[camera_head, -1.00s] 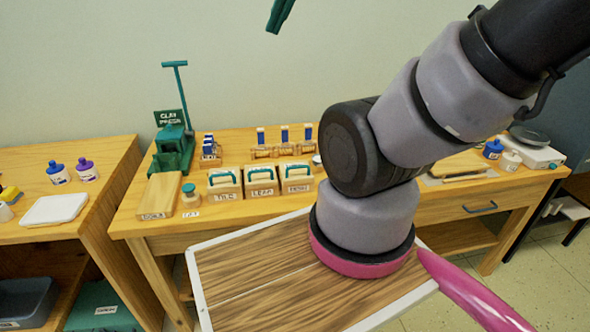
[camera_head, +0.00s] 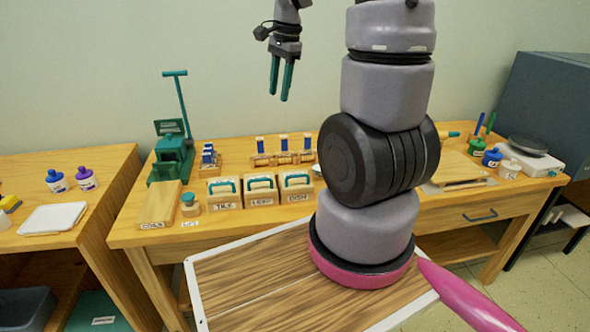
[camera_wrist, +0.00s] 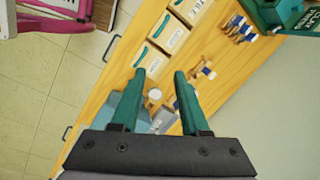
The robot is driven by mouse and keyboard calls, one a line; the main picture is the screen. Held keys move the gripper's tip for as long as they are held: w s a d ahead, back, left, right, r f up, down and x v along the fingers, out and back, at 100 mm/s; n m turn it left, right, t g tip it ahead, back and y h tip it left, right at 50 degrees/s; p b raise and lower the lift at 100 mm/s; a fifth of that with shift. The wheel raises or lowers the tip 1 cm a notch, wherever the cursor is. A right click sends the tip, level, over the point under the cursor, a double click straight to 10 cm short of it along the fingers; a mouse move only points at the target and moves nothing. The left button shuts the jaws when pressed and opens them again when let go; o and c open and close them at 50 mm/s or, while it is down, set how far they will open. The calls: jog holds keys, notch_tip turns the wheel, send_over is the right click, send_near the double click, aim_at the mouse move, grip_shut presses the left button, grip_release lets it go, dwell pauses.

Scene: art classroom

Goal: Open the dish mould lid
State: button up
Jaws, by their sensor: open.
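The dish mould (camera_head: 296,187) is a pale wooden box labelled DISH with a teal handle (camera_head: 295,178) on its lid. It stands at the right end of a row of three moulds on the wooden bench, and its lid looks closed. My gripper (camera_head: 279,95) has teal fingers pointing down, open and empty, high above the bench and apart from the moulds. In the wrist view the dish mould (camera_wrist: 153,63) lies just ahead of the open fingertips (camera_wrist: 160,74). The fingers hide part of the bench there.
The leaf mould (camera_head: 260,191) and tile mould (camera_head: 223,194) stand left of the dish mould. Behind are blue-topped stamps on a wooden rack (camera_head: 283,157). A green clay press (camera_head: 172,155) and small jar (camera_head: 190,205) are at left. My arm covers part of the bench right of the dish mould.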

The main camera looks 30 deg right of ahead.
jog(key=w+d+f+m+g, duration=0.1)
jog(key=d+f+m+g, duration=0.15)
jog(key=f, duration=0.55)
jog(key=w+d+f+m+g, duration=0.1)
jog(key=w+d+f+m, duration=0.2)
jog(key=f, duration=0.5)
send_over(295, 184)
jog(key=shift+m+h, duration=0.35)
jog(key=shift+h, duration=0.05)
notch_tip(295, 184, down, 11)
jog(key=shift+s+r, duration=0.1)
jog(key=shift+r, duration=0.05)
grip_shut()
